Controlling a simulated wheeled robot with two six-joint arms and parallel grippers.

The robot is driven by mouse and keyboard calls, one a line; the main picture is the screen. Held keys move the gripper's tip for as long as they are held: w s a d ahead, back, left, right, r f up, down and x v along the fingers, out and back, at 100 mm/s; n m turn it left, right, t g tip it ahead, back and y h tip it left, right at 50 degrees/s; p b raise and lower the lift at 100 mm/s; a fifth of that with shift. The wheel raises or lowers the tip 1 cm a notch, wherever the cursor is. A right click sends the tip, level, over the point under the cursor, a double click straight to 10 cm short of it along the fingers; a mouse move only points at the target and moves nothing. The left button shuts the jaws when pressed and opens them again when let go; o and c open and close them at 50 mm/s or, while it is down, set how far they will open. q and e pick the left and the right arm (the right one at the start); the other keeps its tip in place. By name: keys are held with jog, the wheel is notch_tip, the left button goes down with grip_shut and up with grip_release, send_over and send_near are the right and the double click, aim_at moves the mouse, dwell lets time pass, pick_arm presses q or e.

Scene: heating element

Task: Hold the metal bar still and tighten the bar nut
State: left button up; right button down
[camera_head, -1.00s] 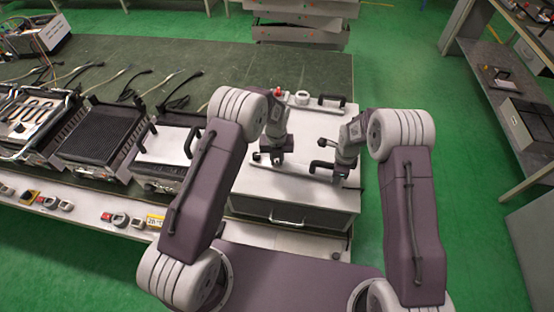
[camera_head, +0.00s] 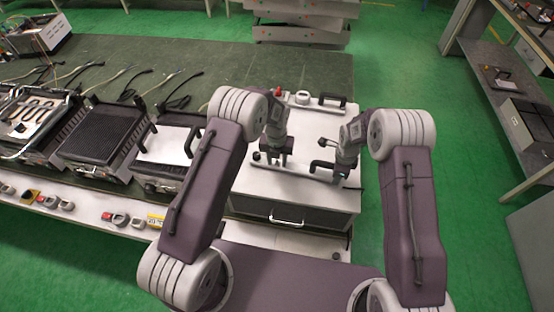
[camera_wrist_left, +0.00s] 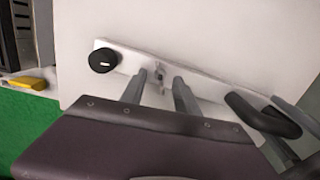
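The metal bar (camera_head: 297,175) lies on a white bench top, with a round black knob (camera_wrist_left: 102,60) at its left end and a black handle (camera_wrist_left: 265,116) at its right. A small metal nut (camera_wrist_left: 160,78) stands on the bar in the left wrist view. My left gripper (camera_head: 279,158) is over the bar near the knob. Its two fingers (camera_wrist_left: 160,76) are apart, one on each side of the nut; I cannot tell whether they touch it. My right gripper (camera_head: 336,170) is at the black handle; its fingers are partly hidden and their closure is unclear.
The white bench top (camera_head: 300,126) also bears another black handle (camera_head: 328,98) and a white ring-shaped part (camera_head: 302,97) at its back. A black grill unit (camera_head: 165,150) stands to the left. A yellow object (camera_wrist_left: 28,84) shows in the left wrist view. Green floor lies right.

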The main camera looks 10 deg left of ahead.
pick_arm(q)
notch_tip(320, 180, up, 12)
jog(key=shift+s, duration=0.45)
